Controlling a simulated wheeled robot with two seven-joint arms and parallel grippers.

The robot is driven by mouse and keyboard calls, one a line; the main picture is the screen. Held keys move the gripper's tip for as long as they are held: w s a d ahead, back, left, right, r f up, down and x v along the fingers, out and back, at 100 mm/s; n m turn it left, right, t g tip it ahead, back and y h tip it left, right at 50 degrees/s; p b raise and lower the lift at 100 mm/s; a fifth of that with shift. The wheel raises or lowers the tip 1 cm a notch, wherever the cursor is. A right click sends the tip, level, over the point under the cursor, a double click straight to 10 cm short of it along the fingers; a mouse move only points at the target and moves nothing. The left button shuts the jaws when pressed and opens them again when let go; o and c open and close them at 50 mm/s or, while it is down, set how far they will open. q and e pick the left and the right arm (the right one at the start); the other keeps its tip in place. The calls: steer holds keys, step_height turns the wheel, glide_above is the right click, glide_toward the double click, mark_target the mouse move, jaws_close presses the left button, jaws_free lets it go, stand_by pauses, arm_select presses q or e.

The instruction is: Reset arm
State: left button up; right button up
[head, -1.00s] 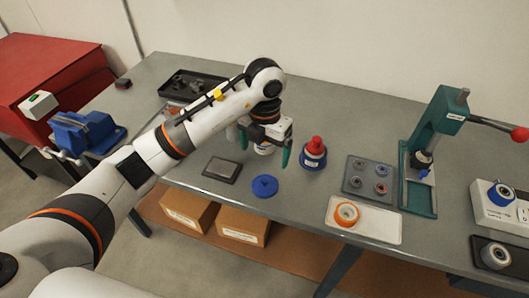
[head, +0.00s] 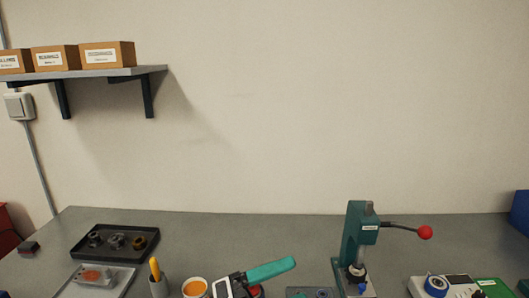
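Part of my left gripper (head: 268,271) shows at the bottom middle of the head view. One teal finger points up and to the right from a white and black body. The other finger and the arm are out of frame or hidden, so I cannot tell the gap between the fingers. A small red thing shows partly behind the gripper, just below the teal finger. My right gripper is not in view.
The grey bench (head: 300,228) runs along the wall. A black tray (head: 115,242) with dark parts, a cup with a yellow item (head: 157,284), an orange-topped white container (head: 195,288) and a green press (head: 357,245) stand on it. A wall shelf (head: 95,73) holds boxes.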

arm_select(q)
steer(key=w+a+f+n+t+y, duration=0.1)
steer(key=w+a+n+t+y, duration=0.1)
steer(key=a+n+t+y, duration=0.55)
steer(key=w+a+n+t+y, duration=0.3)
steer(key=a+n+t+y, duration=0.35)
steer(key=n, duration=0.65)
steer(key=s+a+f+n+g+y, duration=0.2)
steer(key=a+f+n+y, duration=0.25)
steer(key=f, duration=0.25)
steer(key=s+a+f+n+g+y, duration=0.3)
steer(key=a+f+n, duration=0.15)
steer(key=f, duration=0.35)
steer(key=s+f+n+g+h, duration=0.1)
steer(key=s+f+g, duration=0.5)
steer(key=s, duration=0.4)
steer(key=s+f+n+g, duration=0.2)
steer(key=s+f+g, duration=0.35)
steer(key=s, duration=0.35)
step_height(320, 180, down, 26)
steer(key=s+a+f+g, duration=0.1)
steer(key=s+f, duration=0.7)
steer(key=s, duration=0.1)
steer(key=s+a+f+g, duration=0.1)
steer(key=s+a+f, duration=0.1)
steer(key=s+f, duration=0.6)
steer(key=shift+s+a+f+m, duration=0.3)
steer(key=shift+s+f+m, duration=0.05)
steer(key=shift+f, duration=0.25)
